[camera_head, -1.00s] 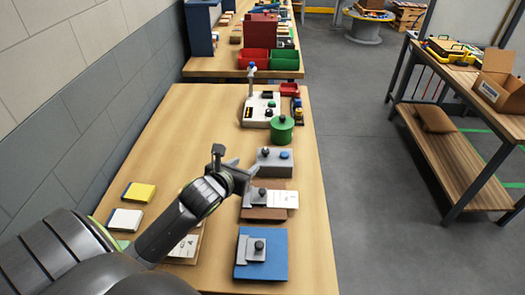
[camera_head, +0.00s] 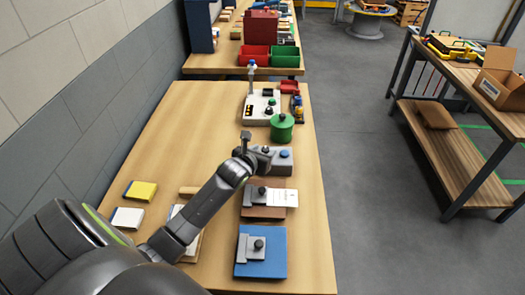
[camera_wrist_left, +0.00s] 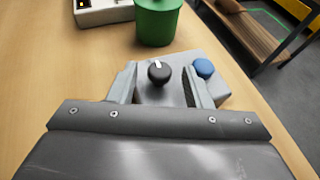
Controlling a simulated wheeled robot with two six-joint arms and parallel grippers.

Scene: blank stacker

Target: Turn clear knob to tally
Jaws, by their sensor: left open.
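A grey box (camera_head: 284,165) stands on the wooden table, with a blue button (camera_head: 285,154) on its top. In the left wrist view the box (camera_wrist_left: 188,62) carries a black knob (camera_wrist_left: 158,72) with a white mark beside the blue button (camera_wrist_left: 204,67). My left gripper (camera_head: 262,154) is over the left part of the box and covers the knob in the head view. In the left wrist view the gripper (camera_wrist_left: 160,84) is open, one finger on each side of the knob, with gaps to it. The right gripper is out of view.
A green cylinder (camera_head: 282,127) stands just beyond the box, with a white control panel (camera_head: 261,108) behind it. Nearer are a brown board (camera_head: 262,212) and a blue board (camera_head: 275,267) with clamps. The table's left middle is clear.

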